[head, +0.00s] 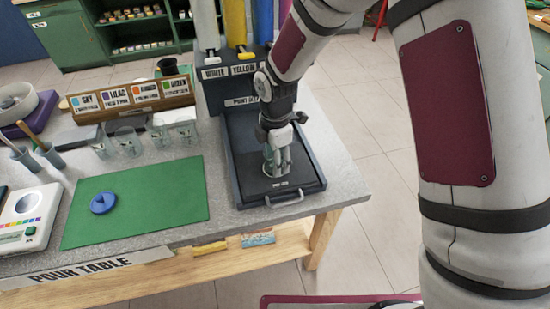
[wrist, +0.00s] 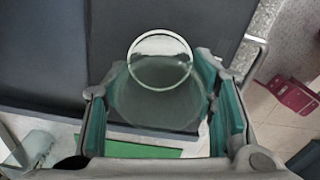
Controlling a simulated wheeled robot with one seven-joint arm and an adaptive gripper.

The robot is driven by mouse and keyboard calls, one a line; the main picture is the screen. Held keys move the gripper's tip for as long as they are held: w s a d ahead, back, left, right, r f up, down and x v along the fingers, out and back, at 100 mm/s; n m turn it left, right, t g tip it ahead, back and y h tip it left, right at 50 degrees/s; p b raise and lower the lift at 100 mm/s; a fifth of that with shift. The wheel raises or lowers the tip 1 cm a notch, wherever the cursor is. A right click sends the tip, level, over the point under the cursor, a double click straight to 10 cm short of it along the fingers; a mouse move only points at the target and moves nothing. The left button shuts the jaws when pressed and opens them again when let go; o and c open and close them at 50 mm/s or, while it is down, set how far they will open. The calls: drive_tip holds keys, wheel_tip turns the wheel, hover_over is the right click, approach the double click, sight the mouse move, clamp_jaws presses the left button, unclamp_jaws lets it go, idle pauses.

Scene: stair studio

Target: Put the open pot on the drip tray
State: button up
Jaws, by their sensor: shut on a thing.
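The open pot is a clear glass vessel with a round rim, and it shows in the wrist view (wrist: 158,104) between the two green-padded fingers. My gripper (head: 276,160) is shut on it, pointing down over the dark drip tray (head: 250,193). The gripper also shows in the wrist view (wrist: 160,88). In the head view the fingers hide most of the pot. The pot is within the tray's outline, towards its front; I cannot tell whether its base touches the tray. The tray has a raised rim and a front handle.
A dispenser labelled white and yellow (head: 229,82) stands behind the tray. A green mat (head: 150,212) with a blue disc (head: 103,202) lies to the left. Glass beakers (head: 128,142), a labelled wooden rack (head: 133,98) and a scale (head: 30,216) are further left. The table's right edge is close.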

drive_tip(key=shift+f, duration=0.2)
drive_tip(key=shift+f, duration=0.1)
drive_tip(key=shift+f, duration=0.1)
drive_tip(key=o, duration=1.4)
wheel_tip(320, 180, up, 12)
drive_tip(key=shift+r+b, duration=0.2)
drive_tip(key=shift+b, duration=0.25)
